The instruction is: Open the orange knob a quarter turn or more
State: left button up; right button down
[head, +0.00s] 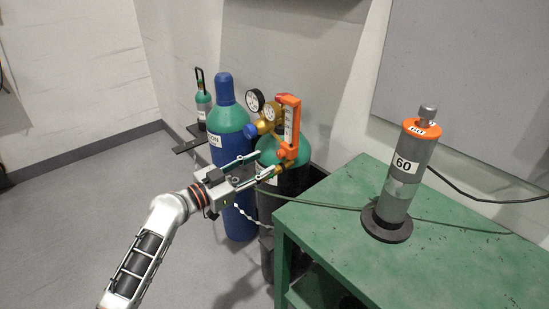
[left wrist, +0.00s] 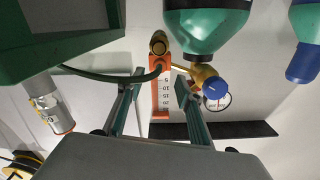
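The orange knob (head: 287,152) appears as a rounded orange part low on an orange-framed flowmeter (head: 290,118), fixed to a brass regulator on a green-topped dark cylinder. My left gripper (head: 272,160) is open just in front of it, with its fingers pointing at the flowmeter's lower end. In the left wrist view the open fingers (left wrist: 158,88) lie on either side of the orange flowmeter with its white scale (left wrist: 161,98). I see nothing held between them. I cannot tell whether a finger touches the knob. My right gripper is in neither view.
A blue knob (head: 250,131) and gauges (head: 255,101) sit beside the flowmeter. A tall blue cylinder (head: 226,120) stands to the left. A green table (head: 465,255) with a grey cylinder marked 60 (head: 405,168) is on the right. A green hose (head: 320,203) runs past the gripper.

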aim_at(278, 155)
pick_arm(q)
jog(key=x, duration=0.6)
jog(key=shift+c, duration=0.4)
jog(key=shift+f, duration=0.1)
grip_shut()
